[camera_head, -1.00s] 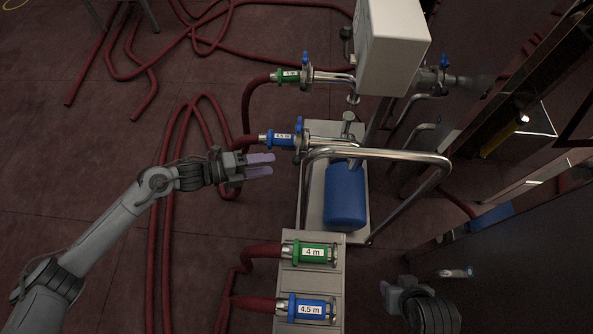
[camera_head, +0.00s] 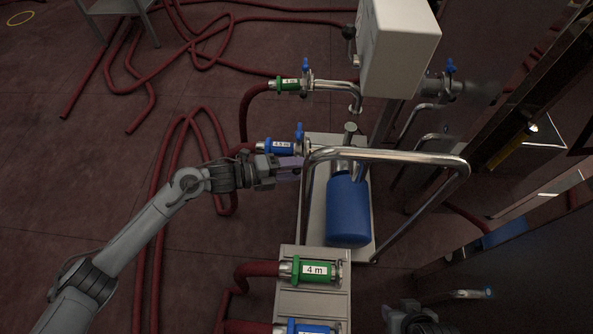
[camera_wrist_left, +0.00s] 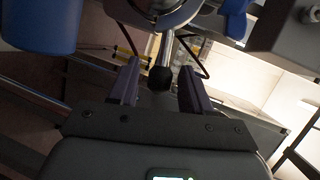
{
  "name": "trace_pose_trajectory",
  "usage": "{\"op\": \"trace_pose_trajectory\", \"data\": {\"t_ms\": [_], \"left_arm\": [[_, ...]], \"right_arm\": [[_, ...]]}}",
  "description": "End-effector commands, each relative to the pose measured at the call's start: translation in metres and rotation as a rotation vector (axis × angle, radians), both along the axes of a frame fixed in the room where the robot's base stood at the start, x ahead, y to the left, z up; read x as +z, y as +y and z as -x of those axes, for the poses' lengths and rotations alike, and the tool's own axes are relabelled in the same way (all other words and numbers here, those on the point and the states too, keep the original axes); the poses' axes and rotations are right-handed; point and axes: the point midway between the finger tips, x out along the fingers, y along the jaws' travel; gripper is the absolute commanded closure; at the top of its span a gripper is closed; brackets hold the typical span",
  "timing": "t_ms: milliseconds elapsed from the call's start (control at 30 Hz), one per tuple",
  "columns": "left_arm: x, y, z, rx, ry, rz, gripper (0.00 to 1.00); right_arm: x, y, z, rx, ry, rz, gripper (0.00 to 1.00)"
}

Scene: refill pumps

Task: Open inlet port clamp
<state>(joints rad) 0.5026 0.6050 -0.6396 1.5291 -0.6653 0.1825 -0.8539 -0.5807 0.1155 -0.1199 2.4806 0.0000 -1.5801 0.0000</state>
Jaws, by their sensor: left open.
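The blue-labelled hose coupling (camera_head: 279,147) joins a metal inlet port with a blue-handled valve (camera_head: 299,133) on the pump. My left gripper (camera_head: 290,168) is just below this joint, its lilac fingers pointing right. In the left wrist view, my open fingers (camera_wrist_left: 158,80) flank a metal rod with a black knob (camera_wrist_left: 160,78), which looks like a clamp lever. I cannot tell whether either finger touches it. The clamp itself is not clear in the head view. My right gripper (camera_head: 405,316) is at the bottom edge, partly cut off, its fingers unclear.
A blue canister (camera_head: 348,212) stands on the pump base beside a bent metal handle rail (camera_head: 395,157). A green-labelled coupling (camera_head: 285,85) is farther back. A holder with a green 4 m coupling (camera_head: 312,270) stands in front. Red hoses (camera_head: 160,190) lie on the floor at left.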

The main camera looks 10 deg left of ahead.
Motion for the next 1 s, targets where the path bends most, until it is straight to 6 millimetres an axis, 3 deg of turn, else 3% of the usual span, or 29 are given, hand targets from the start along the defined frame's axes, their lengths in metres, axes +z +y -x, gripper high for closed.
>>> {"op": "trace_pose_trajectory", "data": {"t_ms": [467, 767, 1000], "left_arm": [[-0.0021, -0.0092, -0.0046, 0.000, 0.000, 0.000, 0.52], [-0.0021, -0.0090, -0.0045, 0.000, 0.000, 0.000, 0.97], [-0.0021, -0.0089, -0.0046, 0.000, 0.000, 0.000, 1.00]], "right_arm": [[-0.0051, -0.0020, 0.0002, 0.006, 0.001, 0.010, 0.57], [-0.0051, -0.0015, 0.0001, 0.005, 0.000, 0.007, 0.57], [-0.0047, -0.0002, 0.0000, 0.002, 0.001, 0.002, 0.57]]}}
